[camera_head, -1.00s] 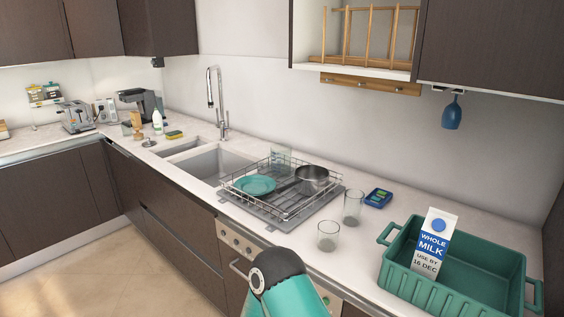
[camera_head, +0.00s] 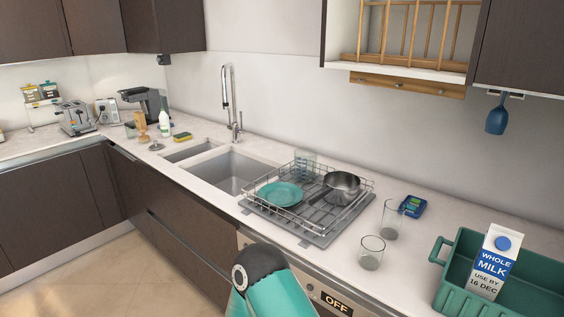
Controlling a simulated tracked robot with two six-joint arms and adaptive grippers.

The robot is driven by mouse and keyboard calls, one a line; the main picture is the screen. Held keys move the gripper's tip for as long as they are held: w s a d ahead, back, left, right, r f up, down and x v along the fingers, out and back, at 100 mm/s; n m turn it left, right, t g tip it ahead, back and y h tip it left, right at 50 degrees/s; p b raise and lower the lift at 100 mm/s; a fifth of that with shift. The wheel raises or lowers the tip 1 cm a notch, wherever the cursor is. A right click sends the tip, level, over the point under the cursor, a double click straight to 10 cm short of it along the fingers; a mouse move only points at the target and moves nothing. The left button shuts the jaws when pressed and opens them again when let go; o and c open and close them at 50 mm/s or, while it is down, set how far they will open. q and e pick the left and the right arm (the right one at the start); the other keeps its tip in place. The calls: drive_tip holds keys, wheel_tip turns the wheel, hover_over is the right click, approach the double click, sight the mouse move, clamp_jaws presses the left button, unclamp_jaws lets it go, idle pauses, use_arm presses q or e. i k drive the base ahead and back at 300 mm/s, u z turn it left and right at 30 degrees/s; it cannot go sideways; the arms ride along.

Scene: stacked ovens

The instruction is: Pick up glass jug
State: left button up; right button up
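A clear glass vessel (camera_head: 306,160), perhaps the glass jug, stands at the back of the wire dish rack (camera_head: 335,215). It is partly behind the rack wires, and I cannot make out a handle or spout. Two clear drinking glasses stand on the counter right of the rack, a nearer one (camera_head: 371,254) and a farther one (camera_head: 393,218). A teal and black part of my arm shows at the bottom middle, in front of the counter and apart from the glassware. Neither of my grippers is in view.
The rack also holds a teal plate (camera_head: 280,194) and a metal pan (camera_head: 342,186). A green crate (camera_head: 455,299) with a milk carton (camera_head: 493,262) stands at right. A blue device (camera_head: 414,206) lies behind the glasses. The sink (camera_head: 232,170) is left of the rack.

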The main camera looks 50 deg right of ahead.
sight(304, 164)
drive_tip(key=u, duration=0.05)
drive_tip(key=i, duration=1.7)
drive_tip(key=z, duration=4.4)
drive_tip(key=k, duration=0.1)
drive_tip(key=u, duration=2.75)
drive_tip(key=k, duration=0.85)
drive_tip(key=z, duration=0.2)
drive_tip(key=i, duration=0.85)
drive_tip(key=u, duration=0.1)
